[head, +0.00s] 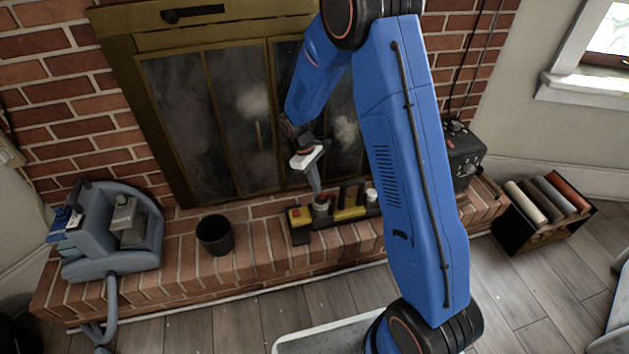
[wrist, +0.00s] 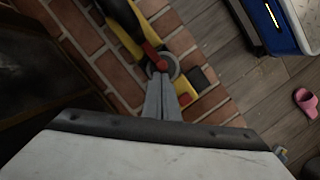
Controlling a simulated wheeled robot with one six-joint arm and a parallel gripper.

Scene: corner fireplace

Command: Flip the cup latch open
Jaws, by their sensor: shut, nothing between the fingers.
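A yellow and black device (head: 350,213) lies on the brick hearth, in front of the fireplace doors. It also shows in the wrist view (wrist: 122,18). A small red lever (wrist: 154,56), which looks like the cup latch, lies across a grey round cup (wrist: 172,70) in the wrist view. In the head view the cup area (head: 321,204) is small and partly covered by my fingers. My gripper (head: 317,190) points down, shut and empty, with its tips (wrist: 164,78) right at the cup and latch. I cannot tell whether they touch.
A black bin (head: 215,236) and a blue-grey machine with a hose (head: 115,235) stand left on the hearth. A dark box (head: 463,152) stands right. A crate of rolls (head: 535,225) is on the floor. The fireplace doors (head: 235,120) are close behind my gripper.

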